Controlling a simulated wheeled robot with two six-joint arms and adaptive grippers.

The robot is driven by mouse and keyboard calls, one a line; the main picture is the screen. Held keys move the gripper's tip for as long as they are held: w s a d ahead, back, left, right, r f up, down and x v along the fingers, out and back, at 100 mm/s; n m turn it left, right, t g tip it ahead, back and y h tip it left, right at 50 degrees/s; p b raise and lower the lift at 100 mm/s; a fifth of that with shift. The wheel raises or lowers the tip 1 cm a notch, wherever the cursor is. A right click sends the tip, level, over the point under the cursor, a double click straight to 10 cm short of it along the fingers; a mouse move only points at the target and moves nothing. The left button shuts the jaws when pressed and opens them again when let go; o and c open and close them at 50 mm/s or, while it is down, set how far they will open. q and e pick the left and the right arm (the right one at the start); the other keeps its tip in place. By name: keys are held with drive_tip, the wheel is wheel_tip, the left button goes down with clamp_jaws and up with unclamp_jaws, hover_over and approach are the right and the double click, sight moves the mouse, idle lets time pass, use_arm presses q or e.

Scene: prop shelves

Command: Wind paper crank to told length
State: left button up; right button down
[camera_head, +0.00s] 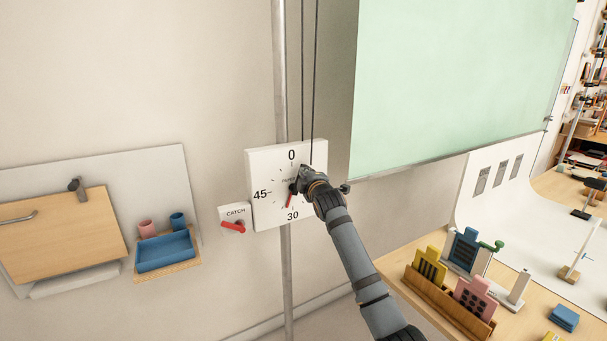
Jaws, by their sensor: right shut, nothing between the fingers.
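A white dial box (266,208) on a grey pole carries the numbers 0, 45 and 30, with tick marks and a partly hidden red pointer (289,200). My right gripper (300,184) is in front of the dial face and covers its right part. It is shut and holds nothing; I cannot tell whether it touches the box. A dark knob (345,188) sticks out at the right, beside my wrist; it may be the crank handle. A CATCH plate (235,213) with a red lever is left of the dial. A pale green paper sheet (455,80) hangs at upper right. My left gripper is not in view.
Two dark cords (315,75) rise from the dial box beside the pole (280,70). A wall board with a wooden panel (60,237) and blue tray (165,252) is at left. A wooden table (405,255) with colored blocks and a white curved backdrop (490,215) stands at right.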

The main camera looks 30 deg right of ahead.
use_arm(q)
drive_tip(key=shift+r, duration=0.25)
use_arm(e)
drive_tip(key=shift+d, duration=0.2)
